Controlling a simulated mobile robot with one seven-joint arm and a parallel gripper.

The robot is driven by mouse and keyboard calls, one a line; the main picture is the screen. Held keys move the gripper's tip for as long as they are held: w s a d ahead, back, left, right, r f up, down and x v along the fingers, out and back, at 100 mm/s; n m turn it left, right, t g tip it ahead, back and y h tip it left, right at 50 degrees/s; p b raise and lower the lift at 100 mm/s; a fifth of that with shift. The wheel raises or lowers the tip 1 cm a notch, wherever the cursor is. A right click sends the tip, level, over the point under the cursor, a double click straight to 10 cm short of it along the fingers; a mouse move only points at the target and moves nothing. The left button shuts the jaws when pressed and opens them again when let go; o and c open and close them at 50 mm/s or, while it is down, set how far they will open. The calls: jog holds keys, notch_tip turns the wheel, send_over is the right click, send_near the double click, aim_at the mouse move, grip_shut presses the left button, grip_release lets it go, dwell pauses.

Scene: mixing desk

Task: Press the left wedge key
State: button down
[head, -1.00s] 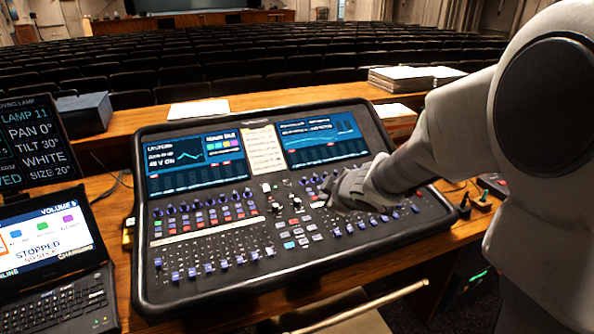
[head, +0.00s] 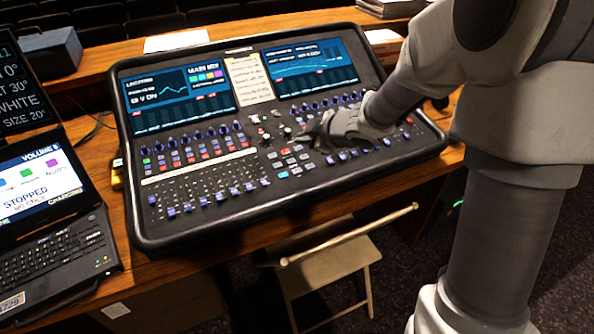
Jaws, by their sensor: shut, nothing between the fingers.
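The mixing desk (head: 160,225) lies on the wooden table, with two lit screens and rows of knobs, faders and small keys. A block of small white, red and blue-grey keys (head: 290,163) sits at its middle, below two pale knobs. I cannot read their labels, so I cannot tell which is the left wedge key. My gripper (head: 305,137) is shut and empty. It is over the desk at the upper right of this key block, pointing left. I cannot tell whether its tip touches the panel. The gripper and arm hide part of the right-hand controls.
A laptop (head: 50,240) and a dark monitor (head: 22,90) stand at the left. A dark box (head: 48,52) and white paper (head: 176,41) lie behind the desk. A folding chair (head: 330,262) stands in front, below the table edge.

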jog(key=b, duration=0.7)
send_over(297, 171)
jog(key=s+d, duration=0.1)
notch_tip(297, 171, down, 7)
jog(key=shift+s+f, duration=0.15)
jog(key=shift+f+b, duration=0.55)
jog(key=shift+f, duration=0.05)
jog(key=shift+f, duration=0.1)
dwell(0.8)
jog(key=shift+f, duration=0.3)
jog(key=shift+f+b, duration=0.4)
jog(key=shift+b, duration=0.1)
dwell(0.4)
jog(key=shift+r+p, duration=0.8)
jog(key=shift+p, duration=0.05)
